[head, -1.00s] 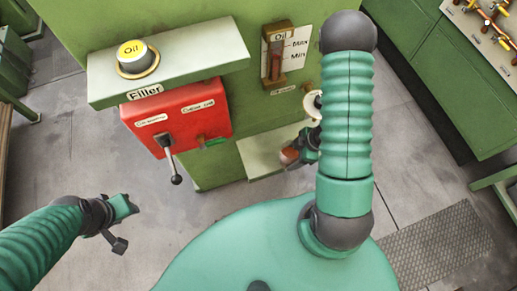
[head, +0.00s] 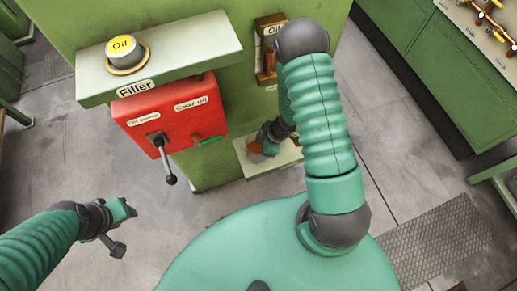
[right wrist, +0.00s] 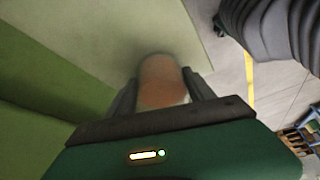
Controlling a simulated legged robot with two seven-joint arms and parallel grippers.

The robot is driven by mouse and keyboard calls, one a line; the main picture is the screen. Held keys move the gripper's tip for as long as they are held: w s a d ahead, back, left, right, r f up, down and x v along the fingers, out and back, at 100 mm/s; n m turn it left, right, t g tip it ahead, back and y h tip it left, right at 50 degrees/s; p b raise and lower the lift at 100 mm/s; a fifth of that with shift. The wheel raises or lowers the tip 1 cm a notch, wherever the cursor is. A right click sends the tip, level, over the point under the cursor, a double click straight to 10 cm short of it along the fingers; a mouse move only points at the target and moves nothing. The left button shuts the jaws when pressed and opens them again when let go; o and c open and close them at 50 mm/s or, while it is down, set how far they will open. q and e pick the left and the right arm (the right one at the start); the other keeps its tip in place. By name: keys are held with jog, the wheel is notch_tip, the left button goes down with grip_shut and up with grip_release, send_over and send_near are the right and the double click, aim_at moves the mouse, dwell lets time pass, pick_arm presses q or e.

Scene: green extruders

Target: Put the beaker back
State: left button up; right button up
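The beaker (right wrist: 162,85) shows as a reddish-brown filled cylinder with a pale edge. In the right wrist view it sits between the two dark fingers of my right gripper (right wrist: 160,88), which is shut on it. In the head view the beaker (head: 255,148) shows as a small brown patch at my right gripper (head: 261,145), above the pale lower shelf (head: 248,170). I cannot tell whether it touches the shelf. My left gripper (head: 128,211) hangs at the left over the floor, far from the beaker; its finger opening is unclear.
A red filler box (head: 178,118) with a black-knobbed lever (head: 168,172) hangs under the upper ledge (head: 190,52), left of my right gripper. A yellow oil cap (head: 122,46) is on that ledge. The oil gauge (head: 264,60) is partly hidden by my arm.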

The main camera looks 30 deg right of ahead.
jog(key=o, duration=0.4)
jog(key=shift+o, duration=0.2)
jog(key=p+v, duration=0.5)
jog(key=v, duration=0.7)
jog(key=shift+r, duration=0.15)
jog(key=shift+a, duration=0.1)
